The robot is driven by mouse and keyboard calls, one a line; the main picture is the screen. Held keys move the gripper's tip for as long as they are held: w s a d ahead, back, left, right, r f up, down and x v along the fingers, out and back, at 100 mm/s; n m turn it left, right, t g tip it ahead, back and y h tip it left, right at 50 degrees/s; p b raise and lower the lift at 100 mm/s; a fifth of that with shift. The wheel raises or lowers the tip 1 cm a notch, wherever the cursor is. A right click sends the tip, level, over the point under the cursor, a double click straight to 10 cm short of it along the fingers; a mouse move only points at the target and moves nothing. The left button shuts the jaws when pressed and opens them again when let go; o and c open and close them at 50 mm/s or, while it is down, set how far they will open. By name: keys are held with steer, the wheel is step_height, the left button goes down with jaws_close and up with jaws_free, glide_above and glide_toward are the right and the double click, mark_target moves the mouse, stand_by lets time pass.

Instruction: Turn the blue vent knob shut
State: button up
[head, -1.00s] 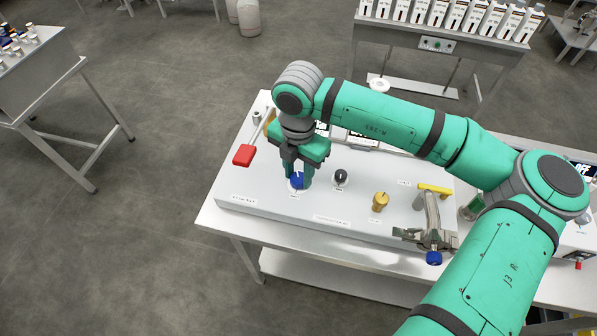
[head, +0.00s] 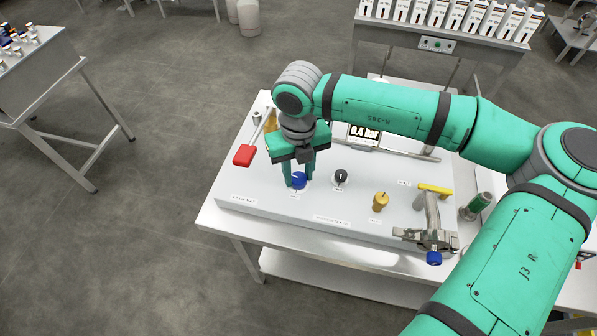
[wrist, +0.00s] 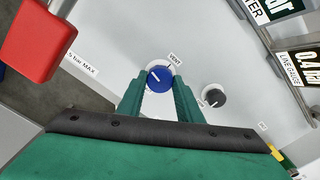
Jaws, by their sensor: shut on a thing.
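The blue vent knob (head: 299,181) stands near the front left of the sloped white panel. It also shows in the wrist view (wrist: 158,83), beside a VENT label, with a white pointer line slanting to the upper left. My gripper (head: 298,177) points down at the knob, one finger on each side. In the wrist view my gripper (wrist: 161,79) is shut on the knob. The fingers cover part of the knob's sides, and smaller print around it is too small or hidden to read.
A red lever handle (head: 244,155) is close on the left. A dark knob (head: 341,176) stands just right, then a brass knob (head: 380,201) and a clamp fitting with a yellow handle (head: 434,189). A pressure display (head: 364,132) is behind.

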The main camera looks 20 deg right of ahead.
mark_target(299, 178)
steer(key=n, duration=0.5)
steer(key=shift+n, duration=0.3)
steer(key=n, duration=0.9)
steer(key=shift+n, duration=2.7)
steer(key=o, duration=1)
steer(key=shift+o, duration=0.2)
steer(key=shift+r, duration=0.15)
step_height(299, 178, up, 11)
steer(key=shift+f, duration=0.2)
